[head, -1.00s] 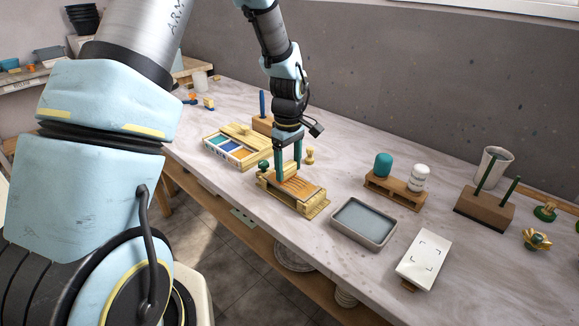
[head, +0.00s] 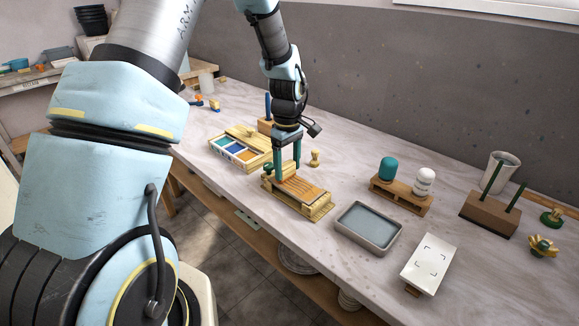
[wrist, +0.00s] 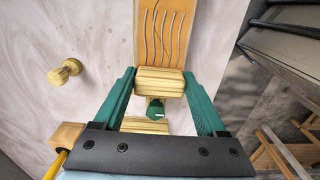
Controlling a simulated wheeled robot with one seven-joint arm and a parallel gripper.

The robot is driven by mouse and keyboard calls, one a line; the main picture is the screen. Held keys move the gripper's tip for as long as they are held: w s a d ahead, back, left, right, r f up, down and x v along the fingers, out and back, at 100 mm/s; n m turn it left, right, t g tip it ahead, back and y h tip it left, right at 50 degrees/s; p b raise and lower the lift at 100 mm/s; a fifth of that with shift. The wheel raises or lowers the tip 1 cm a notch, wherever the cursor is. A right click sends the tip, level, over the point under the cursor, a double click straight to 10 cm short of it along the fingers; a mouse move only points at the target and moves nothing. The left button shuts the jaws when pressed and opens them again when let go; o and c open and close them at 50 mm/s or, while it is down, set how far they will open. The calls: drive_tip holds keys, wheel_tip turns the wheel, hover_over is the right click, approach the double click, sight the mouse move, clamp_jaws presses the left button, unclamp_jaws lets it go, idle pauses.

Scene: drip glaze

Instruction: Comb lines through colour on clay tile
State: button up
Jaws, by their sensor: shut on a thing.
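The clay tile (head: 306,190) lies in a pale wooden holder (head: 318,213) on the bench. It is orange-brown and bears several wavy grey lines along its length, clear in the wrist view (wrist: 168,35). My gripper (head: 287,173) stands over the tile's far-left end. In the wrist view its green fingers (wrist: 158,82) are shut on a light wooden block, seemingly the comb's handle (wrist: 158,78). The comb's teeth are hidden, so I cannot tell whether they touch the tile.
A colour box (head: 237,153) stands left of the holder, and a small wooden peg (head: 315,158) behind it. A grey water tray (head: 368,228), a white marked plate (head: 428,263) and a rack with two stampers (head: 402,195) are to the right. Bare bench lies between them.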

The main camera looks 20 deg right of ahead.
drive_tip(key=shift+w+a, duration=0.15)
drive_tip(key=shift+w, duration=0.15)
drive_tip(key=shift+r, duration=0.15)
wheel_tip(320, 180, up, 7)
drive_tip(key=p, duration=0.5)
drive_tip(key=shift+s, duration=0.15)
idle(0.5)
